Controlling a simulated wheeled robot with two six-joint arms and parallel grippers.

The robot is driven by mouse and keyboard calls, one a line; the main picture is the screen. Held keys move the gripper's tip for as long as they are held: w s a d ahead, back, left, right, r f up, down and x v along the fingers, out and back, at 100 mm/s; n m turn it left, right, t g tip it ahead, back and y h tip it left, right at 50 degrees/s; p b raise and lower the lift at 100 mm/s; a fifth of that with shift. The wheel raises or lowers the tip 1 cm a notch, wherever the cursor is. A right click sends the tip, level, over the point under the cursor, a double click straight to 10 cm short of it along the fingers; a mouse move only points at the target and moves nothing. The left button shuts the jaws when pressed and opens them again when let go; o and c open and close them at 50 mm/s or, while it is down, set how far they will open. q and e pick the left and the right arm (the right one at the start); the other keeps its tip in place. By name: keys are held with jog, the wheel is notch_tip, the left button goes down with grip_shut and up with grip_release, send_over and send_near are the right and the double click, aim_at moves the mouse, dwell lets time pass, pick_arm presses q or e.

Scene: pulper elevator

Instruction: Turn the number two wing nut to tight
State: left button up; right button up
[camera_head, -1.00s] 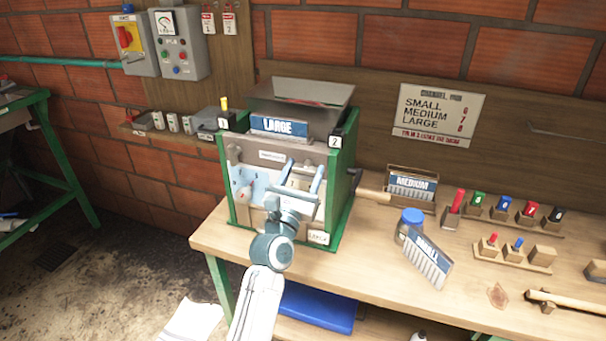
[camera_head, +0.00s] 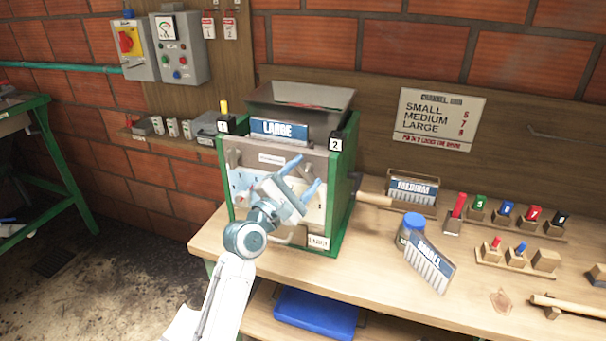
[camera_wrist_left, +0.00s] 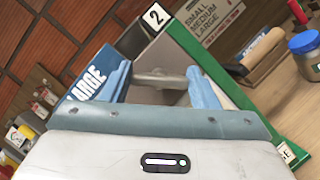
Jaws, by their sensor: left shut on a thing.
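The pulper (camera_head: 292,145) is a green-framed machine with a grey front and a blue LARGE plate (camera_head: 279,128). Number tags 1 (camera_head: 222,126) and 2 (camera_head: 335,144) mark its upper corners. My left gripper (camera_head: 303,177) is at the front, below tag 2, tilted with its blue fingers up and to the right. In the left wrist view, the grey number two wing nut (camera_wrist_left: 160,77) lies between the fingers, below tag 2 (camera_wrist_left: 156,17). The gripper is shut on it. In the head view the gripper largely hides the nut. My right gripper is not in view.
On the bench to the right are a MEDIUM plate (camera_head: 412,188) in a holder, a blue-lidded jar (camera_head: 411,228), a SMALL plate (camera_head: 429,262) and coloured plugs in racks. A control box (camera_head: 180,47) hangs on the left wall. A blue tray (camera_head: 316,312) lies below the bench.

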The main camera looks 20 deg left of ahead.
pick_arm(q)
jog(key=m+g+p, duration=0.1)
jog(key=m, duration=0.2)
jog(key=m+g+p, duration=0.1)
jog(key=m+p, duration=0.1)
jog(key=shift+r+m+h, duration=0.1)
jog(key=shift+m+h, duration=0.2)
jog(key=shift+m, duration=0.1)
jog(key=shift+m+g+p, duration=0.6)
jog(key=shift+m+p, duration=0.1)
jog(key=shift+m, duration=0.5)
jog(key=shift+f, duration=0.2)
jog(key=o, duration=1)
